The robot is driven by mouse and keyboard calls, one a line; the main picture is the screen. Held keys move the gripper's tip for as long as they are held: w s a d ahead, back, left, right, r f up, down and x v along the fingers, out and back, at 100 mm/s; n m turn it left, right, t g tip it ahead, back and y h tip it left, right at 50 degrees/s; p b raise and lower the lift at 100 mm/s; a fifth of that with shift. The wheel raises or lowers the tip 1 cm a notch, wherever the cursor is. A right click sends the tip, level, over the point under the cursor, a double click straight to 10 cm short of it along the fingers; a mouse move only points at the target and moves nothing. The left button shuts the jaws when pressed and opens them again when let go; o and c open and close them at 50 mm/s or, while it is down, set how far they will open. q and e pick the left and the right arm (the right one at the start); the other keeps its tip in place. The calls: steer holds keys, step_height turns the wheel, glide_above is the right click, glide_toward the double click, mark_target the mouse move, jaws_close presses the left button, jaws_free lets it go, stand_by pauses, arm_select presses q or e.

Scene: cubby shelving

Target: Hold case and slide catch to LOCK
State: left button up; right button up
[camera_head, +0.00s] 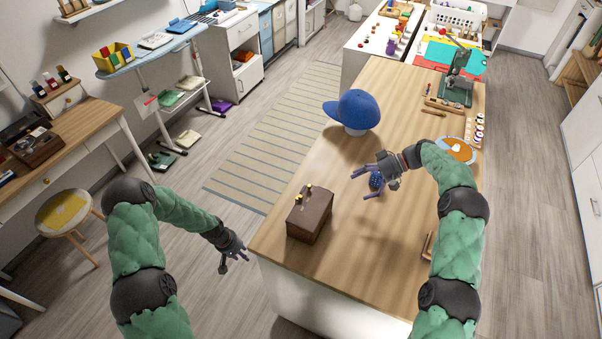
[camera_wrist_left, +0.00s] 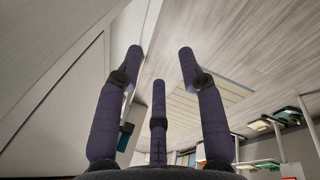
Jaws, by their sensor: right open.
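A brown case (camera_head: 309,216) stands upright on the near left corner of the wooden worktop. Small gold-coloured parts show on its top; how the catch is set is too small to tell. My right gripper (camera_head: 362,184) is open above the worktop, to the right of the case and apart from it.
A blue cap (camera_head: 353,110) on a white stand sits at the worktop's (camera_head: 350,270) left edge, beyond the case. An orange and blue plate (camera_head: 456,150) and a green machine (camera_head: 456,80) stand farther back. Bare worktop lies around the case.

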mark_target(330, 194)
arm_select(q)
steer(key=w+a+r+y, duration=0.1)
steer(key=w+a+r, duration=0.4)
steer(key=w, duration=0.2)
steer(key=w+d+r, duration=0.3)
steer(key=d+r, duration=0.4)
steer(key=r, duration=0.1)
steer(key=w+d+r, duration=0.3)
steer(key=d+r, duration=0.5)
steer(key=r, duration=0.1)
steer(key=s+d+r+n+g+y, duration=0.1)
steer(key=s+d+r, duration=0.2)
steer(key=d+r, duration=0.8)
step_height(330, 194, up, 2)
steer(key=shift+d+r+y, duration=0.1)
steer(key=shift+d+y, duration=0.2)
steer(key=shift+d, duration=0.05)
arm_select(e)
steer(key=x, duration=1.1)
